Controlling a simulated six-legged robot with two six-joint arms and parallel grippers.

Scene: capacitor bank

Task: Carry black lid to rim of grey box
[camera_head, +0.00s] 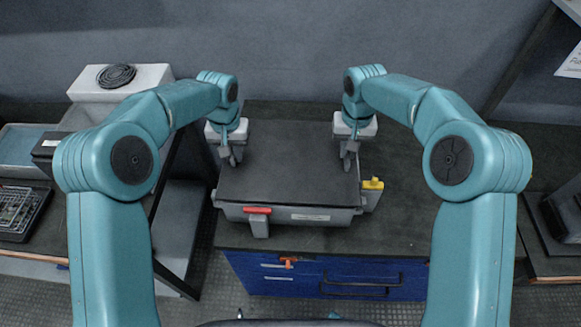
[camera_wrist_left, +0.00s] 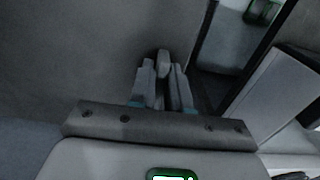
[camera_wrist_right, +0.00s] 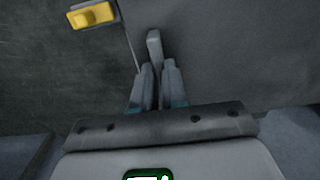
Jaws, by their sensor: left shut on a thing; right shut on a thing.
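The black lid (camera_head: 290,170) is a flat dark panel over the grey box (camera_head: 342,220), roughly level and lined up with it. It hides the box's inside; I cannot tell whether it touches the rim. My left gripper (camera_head: 233,158) is shut on the lid's left side, and my right gripper (camera_head: 347,158) is shut on its right side. In the left wrist view the fingers (camera_wrist_left: 162,80) close around a small grey tab beside the lid (camera_wrist_left: 75,60). The right wrist view shows the fingers (camera_wrist_right: 157,75) likewise closed on a grey tab beside the lid (camera_wrist_right: 230,60).
The box stands on a dark worktop (camera_head: 405,200) above blue drawers (camera_head: 340,283). A red latch (camera_head: 257,210) is on the box's front and a yellow latch (camera_head: 373,184) at its right. A white case with a coiled cable (camera_head: 116,76) stands left. The worktop right of the box is clear.

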